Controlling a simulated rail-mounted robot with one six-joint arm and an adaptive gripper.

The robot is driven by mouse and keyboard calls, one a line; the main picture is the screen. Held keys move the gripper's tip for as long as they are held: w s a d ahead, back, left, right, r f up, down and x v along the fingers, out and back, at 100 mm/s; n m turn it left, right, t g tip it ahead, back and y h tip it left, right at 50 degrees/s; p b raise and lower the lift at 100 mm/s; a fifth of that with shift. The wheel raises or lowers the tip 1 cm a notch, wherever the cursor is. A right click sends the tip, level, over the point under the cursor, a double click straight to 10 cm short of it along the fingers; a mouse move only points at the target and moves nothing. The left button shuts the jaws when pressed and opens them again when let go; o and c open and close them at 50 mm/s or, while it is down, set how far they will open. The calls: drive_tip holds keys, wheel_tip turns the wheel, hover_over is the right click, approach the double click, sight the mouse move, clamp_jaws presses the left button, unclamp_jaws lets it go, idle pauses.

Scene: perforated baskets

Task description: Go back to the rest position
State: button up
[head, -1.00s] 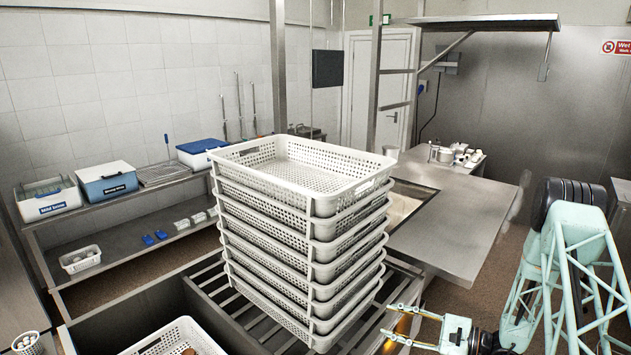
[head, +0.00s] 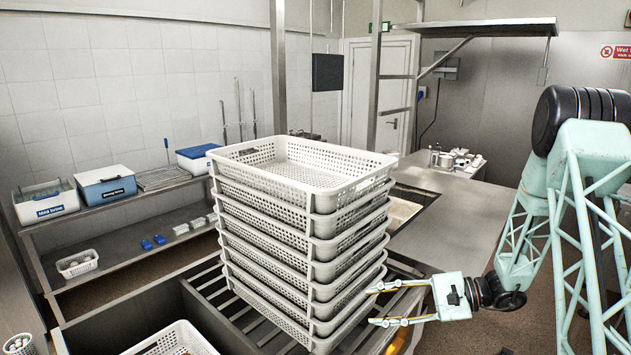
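My gripper (head: 372,306) is at the lower right in the head view, with its two fingers spread apart and pointing left. Nothing shows between the fingers. Its fingertips appear close to the right side of a tall stack of white perforated baskets (head: 312,222); I cannot tell the exact gap. The stack stands upright on a slatted metal rack (head: 208,290), and its top basket looks empty.
Another white basket (head: 205,345) sits low at the front left. A steel counter (head: 468,212) lies behind my arm. A left shelf (head: 130,238) holds blue-and-white boxes (head: 106,186) and a small basket (head: 78,263). A metal post (head: 278,70) rises behind the stack.

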drive_tip(key=s+a+r+n+g+h+b, duration=0.25)
drive_tip(key=s+r, duration=0.35)
drive_tip(key=s, duration=0.3)
drive_tip(key=s+a+r+n+g+h+b, duration=0.2)
drive_tip(key=s+a+r+n+h+b, duration=0.15)
drive_tip(key=s+r, duration=0.4)
drive_tip(key=s+d+n+t+h+b, duration=0.2)
drive_tip(key=s+d+h+b, duration=0.2)
drive_tip(key=s, duration=1)
drive_tip(key=s+d+r+n+t+h+b, duration=0.1)
drive_tip(key=s+d+n+t+h+b, duration=0.2)
drive_tip(key=s, duration=1.1)
drive_tip(key=shift+d+r+t+h+b, duration=0.3)
drive_tip(key=shift+d+h+b, duration=0.4)
drive_tip(key=shift+d+b, duration=0.7)
drive_tip(key=shift+s+a+f, duration=0.1)
drive_tip(key=shift+a, duration=0.05)
